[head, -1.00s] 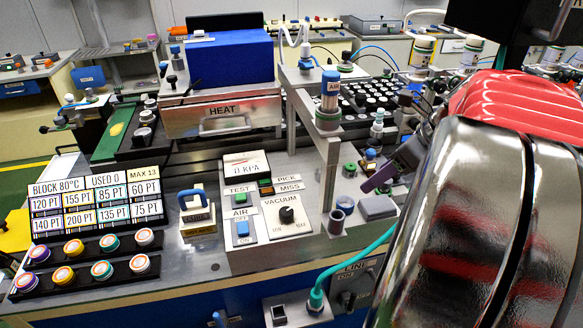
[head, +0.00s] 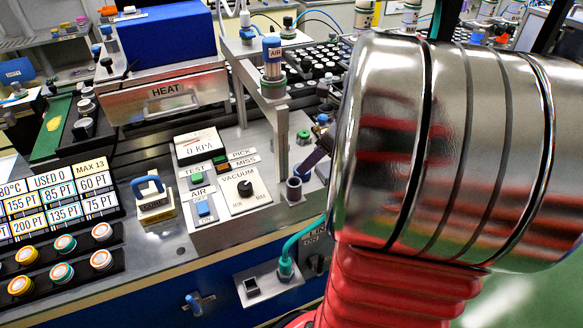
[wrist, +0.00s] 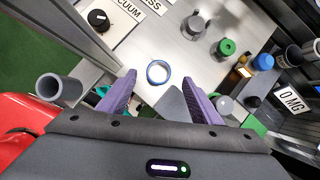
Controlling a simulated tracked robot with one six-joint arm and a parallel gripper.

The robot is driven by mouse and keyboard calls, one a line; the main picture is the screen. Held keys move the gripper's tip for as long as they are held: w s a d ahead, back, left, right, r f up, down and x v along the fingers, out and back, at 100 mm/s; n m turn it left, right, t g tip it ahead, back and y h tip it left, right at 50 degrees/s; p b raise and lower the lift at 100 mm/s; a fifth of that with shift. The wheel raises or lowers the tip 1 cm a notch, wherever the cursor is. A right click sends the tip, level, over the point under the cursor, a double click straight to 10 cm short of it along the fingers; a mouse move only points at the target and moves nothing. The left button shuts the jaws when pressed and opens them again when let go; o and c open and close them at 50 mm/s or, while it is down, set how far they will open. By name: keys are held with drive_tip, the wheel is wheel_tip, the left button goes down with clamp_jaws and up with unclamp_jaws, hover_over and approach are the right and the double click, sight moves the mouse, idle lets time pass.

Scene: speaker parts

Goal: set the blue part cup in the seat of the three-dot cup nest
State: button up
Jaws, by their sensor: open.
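A small blue ring-shaped cup (wrist: 150,75), which looks like the blue part cup, stands on the pale metal bench in the wrist view. It is just beyond and between the fingertips of my gripper (wrist: 160,84). The two purple fingers are spread wide and hold nothing. A purple finger of my gripper also shows in the head view (head: 317,156), beside the grey tube; my arm hides most of that area. I cannot make out three dots on any nest, so I cannot tell which seat is the three-dot cup nest.
A grey open tube (wrist: 58,92) stands left of my gripper by a metal post (head: 281,135). The vacuum panel (head: 238,190) is left of the post.

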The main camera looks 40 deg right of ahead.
drive_tip(key=shift+x, duration=2.55)
drive_tip(key=shift+s, duration=0.15)
drive_tip(key=c, duration=1.4)
drive_tip(key=shift+o, duration=0.2)
drive_tip(key=shift+r, duration=0.1)
wheel_tip(320, 180, up, 10)
